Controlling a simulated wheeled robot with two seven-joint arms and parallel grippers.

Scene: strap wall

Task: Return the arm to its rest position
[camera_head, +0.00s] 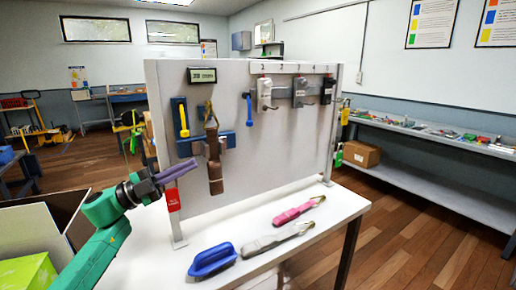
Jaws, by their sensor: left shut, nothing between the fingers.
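My left arm comes in from the lower left, green with a dark wrist. Its gripper (180,170) has purple-grey fingers that are shut and empty. The fingers point right, in front of the left edge of the white upright panel (275,150). A brown strap (214,160) hangs from a blue holder (190,146) on the panel, right of the fingertips and apart from them. A red tag (173,197) shows just below the fingers. My right gripper is not in view.
The white table (330,225) carries a blue-handled tool (212,261), a grey tool (270,241) and a pink tool (295,211). Grey and black holders (300,90) are on the panel's upper right. An open box (35,235) with a green item stands left, near my arm.

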